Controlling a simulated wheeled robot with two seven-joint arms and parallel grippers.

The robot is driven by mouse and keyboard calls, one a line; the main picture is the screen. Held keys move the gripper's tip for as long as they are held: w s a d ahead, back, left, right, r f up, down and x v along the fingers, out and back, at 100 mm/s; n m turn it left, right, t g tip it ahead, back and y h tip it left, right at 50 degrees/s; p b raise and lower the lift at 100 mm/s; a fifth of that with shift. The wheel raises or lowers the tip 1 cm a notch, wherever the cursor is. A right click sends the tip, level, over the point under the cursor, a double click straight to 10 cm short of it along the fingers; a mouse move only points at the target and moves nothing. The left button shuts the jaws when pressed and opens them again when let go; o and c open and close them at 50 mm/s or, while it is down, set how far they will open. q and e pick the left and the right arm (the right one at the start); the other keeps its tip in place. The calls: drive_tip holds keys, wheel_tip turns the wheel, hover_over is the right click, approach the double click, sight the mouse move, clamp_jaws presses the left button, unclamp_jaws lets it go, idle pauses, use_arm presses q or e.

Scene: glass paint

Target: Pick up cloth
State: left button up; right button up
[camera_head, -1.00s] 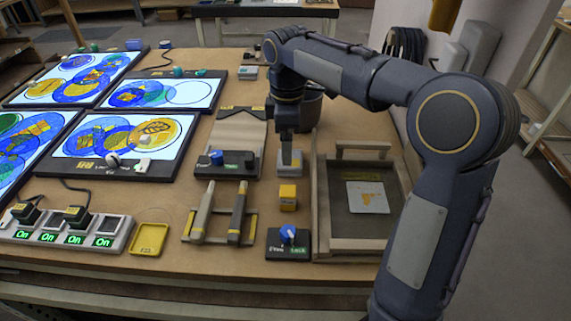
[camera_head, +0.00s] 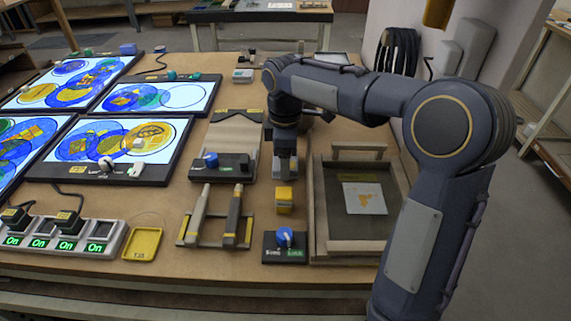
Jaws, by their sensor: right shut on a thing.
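My right gripper (camera_head: 284,164) points straight down over the table, in the middle of the view. It is shut on a small grey folded piece that looks like the cloth (camera_head: 280,173). The fingers hide part of it, and I cannot tell whether it is clear of the table. A yellow-topped block (camera_head: 284,200) stands just in front of it. My left gripper is out of view.
A wooden tray (camera_head: 319,205) with a white sheet (camera_head: 364,198) lies to the right. A blue-knob box (camera_head: 284,246), a tool rest (camera_head: 215,241) and a yellow dish (camera_head: 143,244) stand in front. Lit panels (camera_head: 110,148) fill the left.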

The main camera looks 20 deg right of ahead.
drive_tip(key=shift+r, duration=0.6)
wheel_tip(320, 180, up, 3)
drive_tip(key=shift+a+f+p, duration=0.1)
drive_tip(key=shift+f+p, duration=0.1)
drive_tip(key=shift+p, duration=0.25)
drive_tip(key=s+a+r, duration=0.6)
drive_tip(key=s, duration=0.1)
drive_tip(key=s+a+r+p, duration=0.1)
drive_tip(key=s+a+r, duration=0.2)
drive_tip(key=shift+s+r, duration=0.1)
drive_tip(key=shift+s, duration=0.2)
